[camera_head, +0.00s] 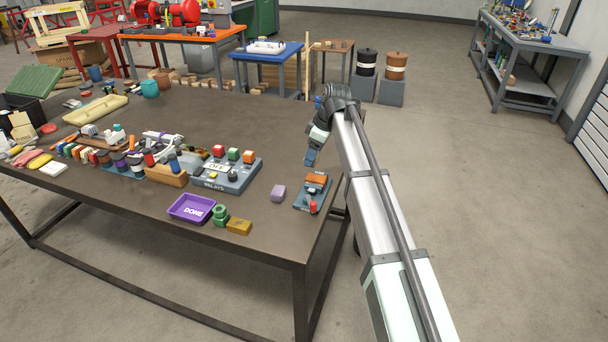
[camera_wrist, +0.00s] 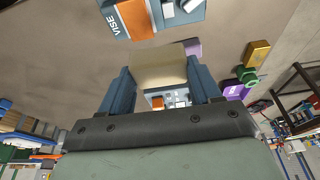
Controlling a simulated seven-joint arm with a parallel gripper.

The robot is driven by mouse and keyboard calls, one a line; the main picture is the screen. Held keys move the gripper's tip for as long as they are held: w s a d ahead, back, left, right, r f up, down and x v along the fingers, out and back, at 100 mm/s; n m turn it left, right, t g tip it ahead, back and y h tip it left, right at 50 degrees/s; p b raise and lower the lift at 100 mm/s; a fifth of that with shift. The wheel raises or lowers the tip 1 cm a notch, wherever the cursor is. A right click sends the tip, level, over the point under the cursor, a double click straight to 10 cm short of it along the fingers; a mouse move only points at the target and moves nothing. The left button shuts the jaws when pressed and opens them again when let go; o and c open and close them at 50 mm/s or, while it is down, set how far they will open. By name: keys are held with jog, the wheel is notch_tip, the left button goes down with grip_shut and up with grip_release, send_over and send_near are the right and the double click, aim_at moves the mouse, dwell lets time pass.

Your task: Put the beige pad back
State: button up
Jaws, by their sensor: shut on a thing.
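My gripper (camera_head: 311,156) hangs above the right end of the brown table, just above and beyond the vise block. In the wrist view its two blue fingers (camera_wrist: 160,76) are shut on the beige pad (camera_wrist: 158,66), a broad flat piece held between them. I cannot make out the pad in the head view. The blue-grey vise block (camera_head: 313,192) has an orange pad (camera_head: 316,179) and a red knob. In the wrist view the block, lettered VISE (camera_wrist: 185,14), lies beyond the held pad, apart from it, with its orange pad (camera_wrist: 136,18).
A lilac block (camera_head: 278,193) stands left of the vise. The RELAYS board (camera_head: 229,178), purple DONE tray (camera_head: 191,209), green nut (camera_head: 220,215) and yellow-brown block (camera_head: 239,226) stand farther left. Bare tabletop (camera_head: 270,232) lies in front of the lilac block.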

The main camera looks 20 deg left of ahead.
jog(key=shift+s+a+f, duration=0.9)
jog(key=shift+s+a, duration=0.7)
jog(key=shift+a, duration=2.45)
jog(key=shift+s+a+f, duration=0.9)
jog(key=shift+s+a, duration=0.65)
jog(key=shift+a, duration=2.45)
jog(key=shift+f, duration=4.65)
jog(key=shift+f, duration=0.1)
jog(key=o, duration=1)
jog(key=v, duration=1.2)
jog(key=shift+w, duration=0.15)
